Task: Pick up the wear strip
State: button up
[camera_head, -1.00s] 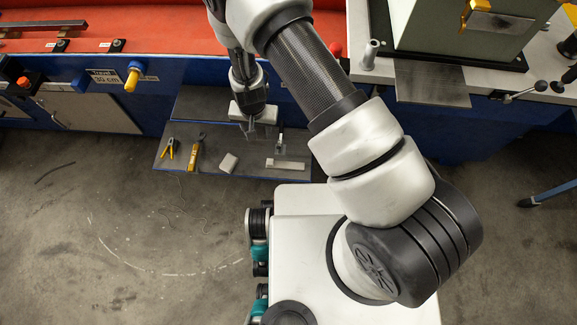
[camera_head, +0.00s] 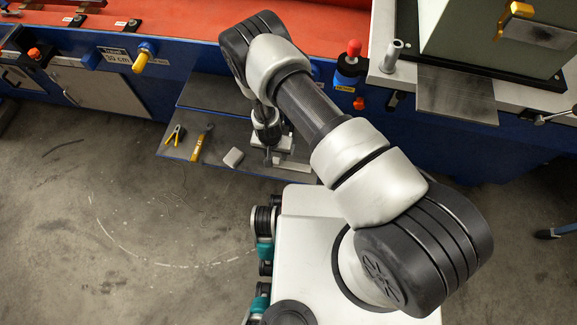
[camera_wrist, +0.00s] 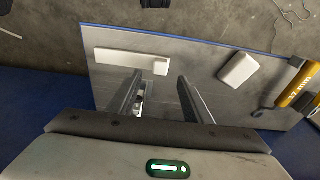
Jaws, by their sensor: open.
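The wear strip, which I take to be the long pale bar (camera_wrist: 122,57), lies flat on the grey shelf (camera_wrist: 215,97) in the wrist view. One end looks thicker. In the head view the strip (camera_head: 296,167) shows at the shelf's right front, partly hidden by my arm. My gripper (camera_wrist: 160,80) is open and empty, its two fingers apart. In the wrist view the fingertips appear just beside the strip's thicker end; their height above the shelf is hard to tell. In the head view my gripper (camera_head: 271,157) points down just left of the strip.
A pale block (camera_wrist: 238,68) lies beside the strip. A yellow tool marked 17 mm (camera_wrist: 300,85) and yellow-handled pliers (camera_head: 175,135) lie farther left in the head view. A small object (camera_wrist: 140,97) shows by the left finger. A blue machine wall (camera_head: 200,65) rises behind.

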aim_at(276, 160)
jog(key=shift+w+f+b, duration=0.25)
jog(key=shift+f+b, duration=0.25)
jog(key=shift+f, duration=1.05)
jog(key=shift+w+f+b, duration=0.2)
jog(key=shift+f+b, duration=0.3)
jog(key=shift+f, duration=1)
grip_shut()
